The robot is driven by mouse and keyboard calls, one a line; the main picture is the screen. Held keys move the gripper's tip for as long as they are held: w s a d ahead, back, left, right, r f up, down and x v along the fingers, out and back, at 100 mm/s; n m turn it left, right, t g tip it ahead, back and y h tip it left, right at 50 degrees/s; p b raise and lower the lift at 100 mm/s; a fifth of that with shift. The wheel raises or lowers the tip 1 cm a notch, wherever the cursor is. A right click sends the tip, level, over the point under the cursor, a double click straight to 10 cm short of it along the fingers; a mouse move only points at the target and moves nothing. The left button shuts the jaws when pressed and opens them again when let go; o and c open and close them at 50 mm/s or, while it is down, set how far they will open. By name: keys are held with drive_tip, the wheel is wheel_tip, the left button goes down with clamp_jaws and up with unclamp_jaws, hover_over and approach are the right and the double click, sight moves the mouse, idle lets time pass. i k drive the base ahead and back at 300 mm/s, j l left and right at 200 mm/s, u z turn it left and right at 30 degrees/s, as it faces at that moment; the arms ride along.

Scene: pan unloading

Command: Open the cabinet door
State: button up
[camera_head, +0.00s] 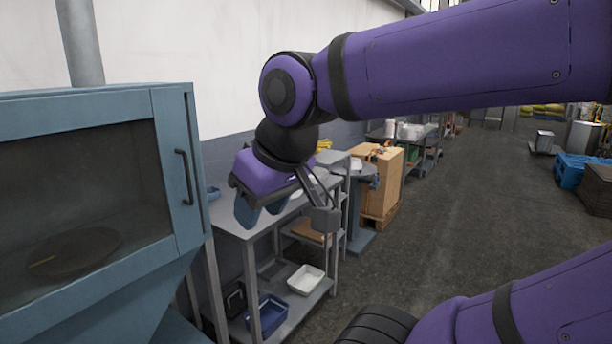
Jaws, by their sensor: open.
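A blue-grey cabinet (130,271) fills the left side. Its door (170,140) has a large dark window and looks shut. A dark vertical bar handle (183,177) is on the door's right side. Through the glass a round dark pan (72,252) shows inside. My gripper (255,222) hangs to the right of the handle and apart from it, in front of a metal table. Its jaws are open and point downward, with nothing seen between them.
The metal table (228,215) stands right of the cabinet, with a white tray (306,279) and a blue bin (268,314) on its lower shelf.

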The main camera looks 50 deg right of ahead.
sight(21, 119)
drive_tip(key=i+l+z, duration=0.4)
drive_tip(key=i+l, duration=0.55)
drive_tip(key=l, duration=0.35)
drive_tip(key=i+l+z, duration=0.45)
drive_tip(key=i+l, duration=0.55)
drive_tip(key=i, duration=0.05)
